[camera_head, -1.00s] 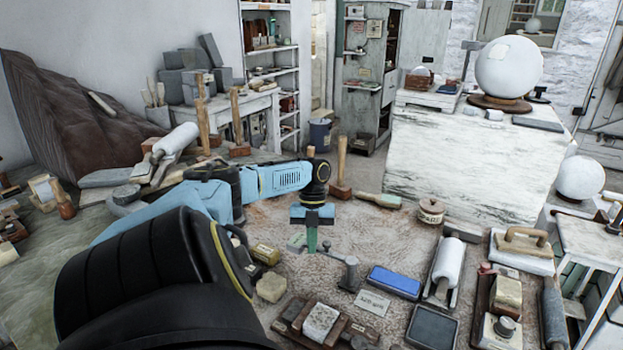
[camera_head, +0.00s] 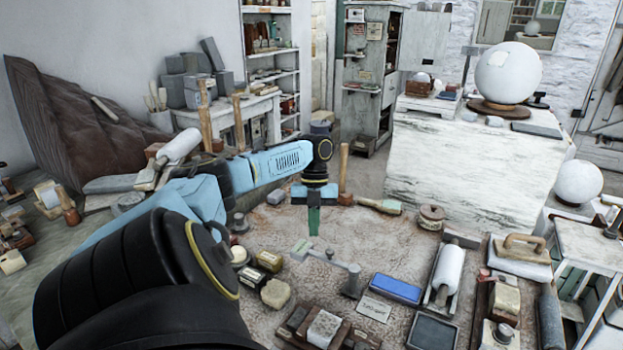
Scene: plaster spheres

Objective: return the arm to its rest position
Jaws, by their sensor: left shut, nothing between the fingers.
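My left arm comes in from the lower left, with a black upper part and a light blue forearm that reaches to the middle of the picture. My left gripper (camera_head: 314,222) hangs down from its black wrist, green at the tip, above the brown mat. It is shut and holds nothing. A small metal stand with a bar (camera_head: 352,278) is on the mat a little below and right of it in the picture. My right gripper does not show.
A blue box (camera_head: 396,288), a white roller (camera_head: 448,275) and a wooden-handled float (camera_head: 521,248) lie at the right of the mat (camera_head: 390,237). A mallet (camera_head: 344,175) stands behind the gripper. A big white sphere (camera_head: 508,72) rests on a white block (camera_head: 465,155).

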